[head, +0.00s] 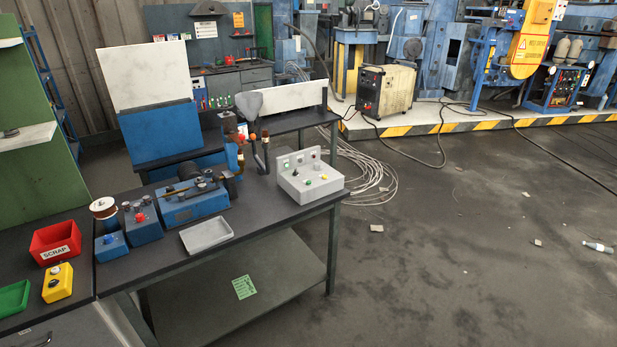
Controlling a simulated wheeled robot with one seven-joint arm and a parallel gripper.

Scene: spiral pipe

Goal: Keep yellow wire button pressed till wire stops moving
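A light grey control box (298,190) sits at the right end of the dark workbench. Its sloped face carries a small yellow button (323,177), a green one, and dark and red-topped controls. Labels are too small to read, so I cannot tell which button is for the wire. A copper-coloured wire spool (103,208) stands at the bench's left, by a blue box with a red knob (141,218). A blue machine (190,203) with a brass-coloured shaft stands between spool and control box. My gripper is not in view.
A grey tray (206,235) lies at the bench's front edge. On the left side table are a red SCRAP bin (57,241), a yellow button box (57,284) and a green tray (14,299). The floor right of the bench is mostly open, with loose cables (365,175).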

